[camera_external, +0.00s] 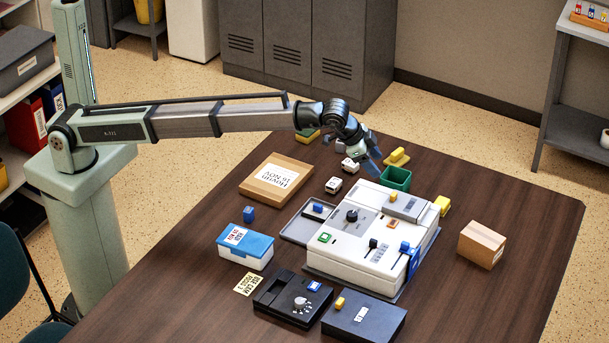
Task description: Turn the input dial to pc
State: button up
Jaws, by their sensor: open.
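A white console (345,262) lies on the table, with a round black dial (352,216) on the grey panel of its top. A second dial, light grey (300,305), sits on a black box (277,292) in front of the console. The lettering around both dials is too small to read, so I cannot tell which is the input dial or where either points. My gripper (372,170) is open and empty, pointing down above the table behind the console, near a green bin (396,179). It is apart from both dials.
The console also carries black and blue levers (404,247). Around it stand a brown carton (481,245), a shallow box with a paper label (276,180), a blue-lidded box (245,246) and a dark box (364,318). The table's right side (535,225) is clear.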

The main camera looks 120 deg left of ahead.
jog(key=w+d+n+g+h, duration=0.1)
jog(key=n, duration=0.2)
jog(key=n+g+h, duration=0.3)
jog(key=n+g, duration=0.1)
jog(key=n, duration=0.7)
send_near(353, 214)
jog(key=f, duration=0.8)
jog(key=shift+a+f, duration=0.2)
jog(key=shift+f, duration=0.15)
jog(key=c, duration=1)
